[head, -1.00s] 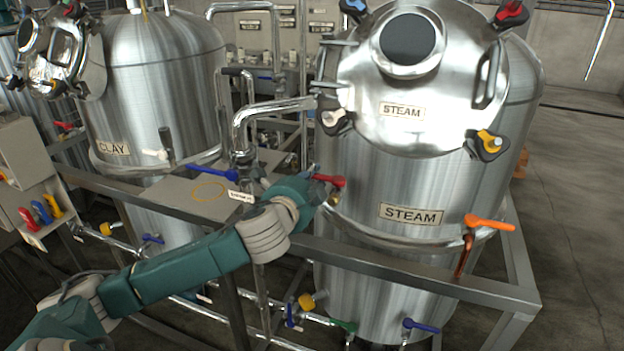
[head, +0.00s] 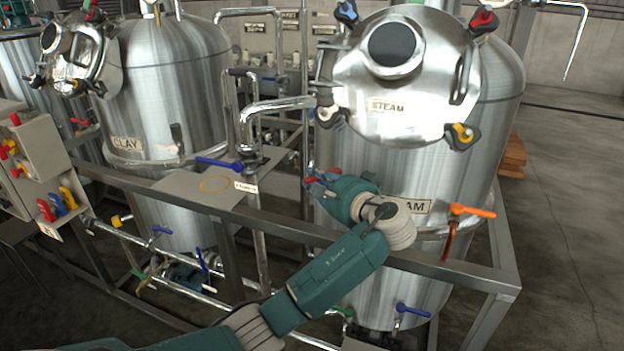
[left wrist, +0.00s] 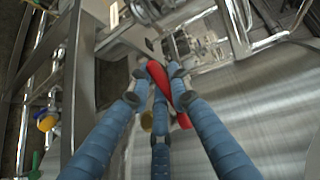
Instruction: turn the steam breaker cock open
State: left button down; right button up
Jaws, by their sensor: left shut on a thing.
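The STEAM tank (head: 350,260) stands right of centre in the head view, with its lid at the top. A red cock handle (head: 334,171) sits at the tank's left side, partly hidden by my left gripper (head: 318,178). In the left wrist view the red handle (left wrist: 157,75) runs slantwise from upper left to lower right between the blue fingers of my left gripper (left wrist: 158,92). The fingers are shut on it. A yellowish round part (left wrist: 147,121) shows behind the fingers. Whether this handle is the steam breaker cock cannot be read from a label.
A steel frame rail (head: 440,268) crosses in front of the tank. A blue lever (head: 218,163) and small tag (head: 246,187) are left of the gripper. An orange lever (head: 472,210) is at right. The CLAY tank (head: 165,90) stands left; open floor lies far right.

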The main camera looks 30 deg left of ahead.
pick_arm(q)
jog(key=shift+s+d+f+n+g+b, duration=0.1)
jog(key=shift+d+f+n+g+b, duration=0.2)
jog(key=shift+n+g, duration=0.4)
jog(key=shift+s+d+r+n+g+y+b, duration=0.1)
jog(key=shift+d+n+g+y+b, duration=0.3)
jog(key=shift+n+g+b, duration=0.65)
jog(key=shift+s+d+r+n+g+y+b, duration=0.15)
jog(key=shift+d+n+g+b, duration=0.4)
jog(key=shift+g+b, duration=0.8)
jog(key=shift+d+f+n+g+y+b, duration=0.1)
jog(key=shift+d+n+g+y+b, duration=0.25)
jog(key=shift+n+g+b, duration=0.7)
pick_arm(e)
notch_tip(320, 180, down, 8)
jog(key=d, duration=0.1)
jog(key=shift+d, duration=0.2)
pick_arm(q)
jog(key=shift+r, duration=0.1)
pick_arm(e)
jog(key=shift+s+f, duration=0.1)
pick_arm(q)
jog(key=c, duration=1.6)
grip_release()
jog(key=shift+s, duration=0.1)
pick_arm(e)
jog(key=shift+d, duration=0.25)
